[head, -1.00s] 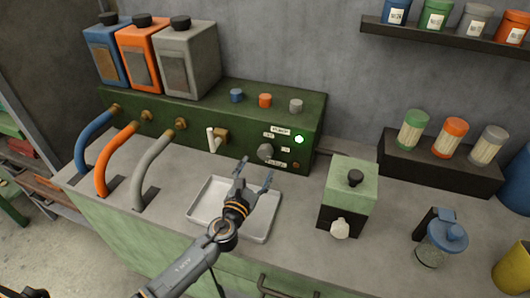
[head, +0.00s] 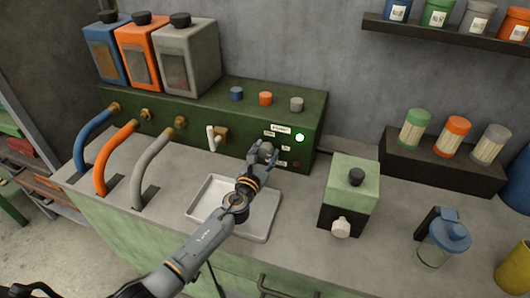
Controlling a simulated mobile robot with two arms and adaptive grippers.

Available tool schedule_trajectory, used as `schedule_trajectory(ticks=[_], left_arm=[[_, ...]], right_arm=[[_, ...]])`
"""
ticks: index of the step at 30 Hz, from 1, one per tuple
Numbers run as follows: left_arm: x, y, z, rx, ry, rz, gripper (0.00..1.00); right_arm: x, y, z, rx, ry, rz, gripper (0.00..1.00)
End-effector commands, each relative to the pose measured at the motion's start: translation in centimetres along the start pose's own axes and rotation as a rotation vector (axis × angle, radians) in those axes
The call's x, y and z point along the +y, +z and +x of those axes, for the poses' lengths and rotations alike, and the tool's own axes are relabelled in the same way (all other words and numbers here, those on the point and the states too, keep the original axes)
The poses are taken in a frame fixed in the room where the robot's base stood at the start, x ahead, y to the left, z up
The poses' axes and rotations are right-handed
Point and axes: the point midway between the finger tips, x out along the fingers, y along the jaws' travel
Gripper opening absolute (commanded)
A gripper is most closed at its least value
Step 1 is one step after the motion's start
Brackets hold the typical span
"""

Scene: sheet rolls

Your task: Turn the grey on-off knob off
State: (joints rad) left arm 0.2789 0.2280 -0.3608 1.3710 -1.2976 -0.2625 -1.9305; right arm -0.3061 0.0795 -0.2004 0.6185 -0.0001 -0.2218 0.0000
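The grey on-off knob (head: 266,149) is on the front of the green machine (head: 302,122), below small white labels. A green light (head: 300,138) beside the labels is lit. My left gripper (head: 265,155) is at the knob, with its fingers open on either side of it. I cannot tell whether the fingers touch the knob. The fingers and wrist partly cover the area below the knob. My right gripper is not in view.
A white tray (head: 205,208) lies under my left arm. A green and black box (head: 350,195) with a knob stands to the right. Blue, orange and grey hoses (head: 151,162) curve down at the left. A lidded jar (head: 434,250) stands further right.

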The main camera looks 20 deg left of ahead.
Motion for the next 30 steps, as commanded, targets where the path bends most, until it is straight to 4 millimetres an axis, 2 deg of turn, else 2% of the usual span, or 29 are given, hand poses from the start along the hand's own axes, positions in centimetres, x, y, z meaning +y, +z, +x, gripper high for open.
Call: schedule_trajectory(ticks=[1, 2, 3, 14, 20, 30], left_arm=[[0.0, 0.0, 0.0, 0.0, 0.0, 0.0, 0.21], [0.0, 0.0, 0.0, 0.0, 0.0, 0.0, 0.15], [0.0, 0.0, 0.0, 0.0, 0.0, 0.0, 0.13], [-0.1, -0.1, 0.0, 0.0, 0.0, -0.062, 0.13], [-0.1, -0.1, 0.0, 0.0, -0.001, -0.192, 0.13], [-0.2, -0.1, 0.0, 0.0, 0.0, -0.51, 0.13]], right_arm=[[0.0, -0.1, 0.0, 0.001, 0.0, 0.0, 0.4], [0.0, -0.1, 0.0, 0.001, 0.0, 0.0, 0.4], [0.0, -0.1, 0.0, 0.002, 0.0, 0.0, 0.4], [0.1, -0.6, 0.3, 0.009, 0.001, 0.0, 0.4], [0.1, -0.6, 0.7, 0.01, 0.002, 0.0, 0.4], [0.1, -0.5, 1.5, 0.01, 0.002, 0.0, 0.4]])
